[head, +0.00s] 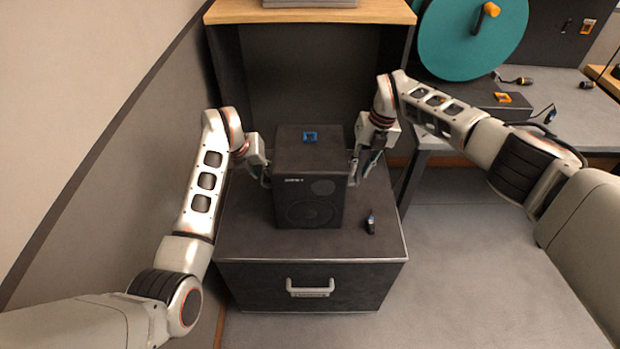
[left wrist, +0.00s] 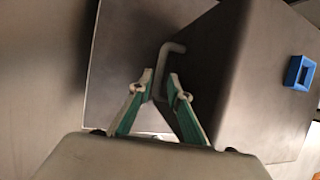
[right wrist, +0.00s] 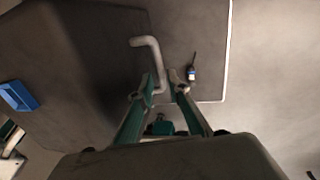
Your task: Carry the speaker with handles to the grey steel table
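The speaker (head: 310,185) is a black box standing upright on a dark drawer cabinet (head: 250,235), a round cone on its front and a blue square piece on its top. It has a pale bent handle on each side. My left gripper (head: 265,172) is at the left side, its fingers closed around the left handle (left wrist: 172,48). My right gripper (head: 357,172) is at the right side, its fingers closed around the right handle (right wrist: 146,42). The grey steel table (head: 575,130) is at the right. I cannot tell whether the speaker is fully resting on the cabinet.
A small dark item with a blue part (head: 371,222) lies on the cabinet right of the speaker. A teal reel (head: 470,40), a dark box (head: 470,95) and cables are on the grey table's far part. A wooden-topped unit (head: 375,12) stands behind. A wall is close on the left.

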